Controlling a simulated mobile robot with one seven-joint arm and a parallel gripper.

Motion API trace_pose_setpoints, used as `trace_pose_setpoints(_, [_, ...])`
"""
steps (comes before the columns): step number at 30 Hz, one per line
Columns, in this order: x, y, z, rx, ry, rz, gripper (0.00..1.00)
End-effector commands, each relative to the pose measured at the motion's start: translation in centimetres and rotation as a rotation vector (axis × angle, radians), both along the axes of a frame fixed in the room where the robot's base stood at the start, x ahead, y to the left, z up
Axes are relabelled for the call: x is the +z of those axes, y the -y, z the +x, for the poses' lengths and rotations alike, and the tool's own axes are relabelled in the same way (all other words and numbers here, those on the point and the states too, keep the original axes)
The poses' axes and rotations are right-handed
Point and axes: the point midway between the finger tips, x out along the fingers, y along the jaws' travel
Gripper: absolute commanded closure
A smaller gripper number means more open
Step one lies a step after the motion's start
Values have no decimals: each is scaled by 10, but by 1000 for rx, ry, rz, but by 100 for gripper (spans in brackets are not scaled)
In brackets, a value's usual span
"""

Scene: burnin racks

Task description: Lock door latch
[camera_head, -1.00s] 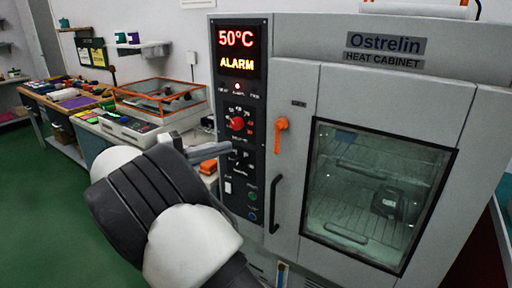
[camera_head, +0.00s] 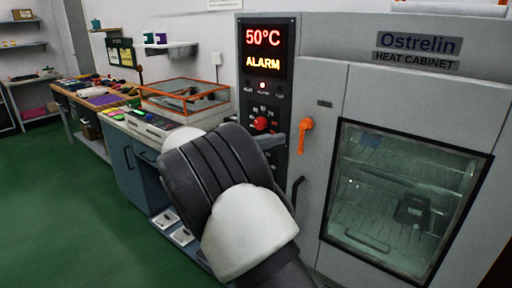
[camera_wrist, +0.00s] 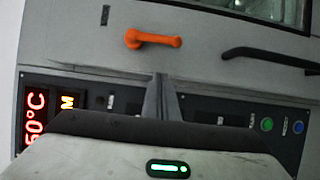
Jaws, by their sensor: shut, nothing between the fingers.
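The orange door latch (camera_head: 306,135) is on the grey heat cabinet door (camera_head: 330,85), with its lever hanging down from the pivot. It also shows in the wrist view (camera_wrist: 154,39), turned sideways by the camera. The door looks shut. My gripper (camera_wrist: 160,78) is shut and empty, its fingertips a little short of the latch in the wrist view, over the control panel's edge. No contact with the latch shows. In the head view my arm hides most of the gripper; only a grey part shows left of the latch.
A black door handle (camera_head: 296,190) is below the latch; it also shows in the wrist view (camera_wrist: 270,55). The control panel (camera_head: 266,90) with a red knob (camera_head: 261,124) and a lit 50°C ALARM display is left of the door. A bench stands further left; green floor is open.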

Motion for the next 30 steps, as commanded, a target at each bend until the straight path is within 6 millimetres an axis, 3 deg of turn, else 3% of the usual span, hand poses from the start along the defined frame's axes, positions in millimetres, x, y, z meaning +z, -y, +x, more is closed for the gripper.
trace_pose_setpoints(9, [0, 28, -25, 0, 0, 0, 100])
trace_pose_setpoints(30, [-1, 32, -29, -1, -26, -38, 100])
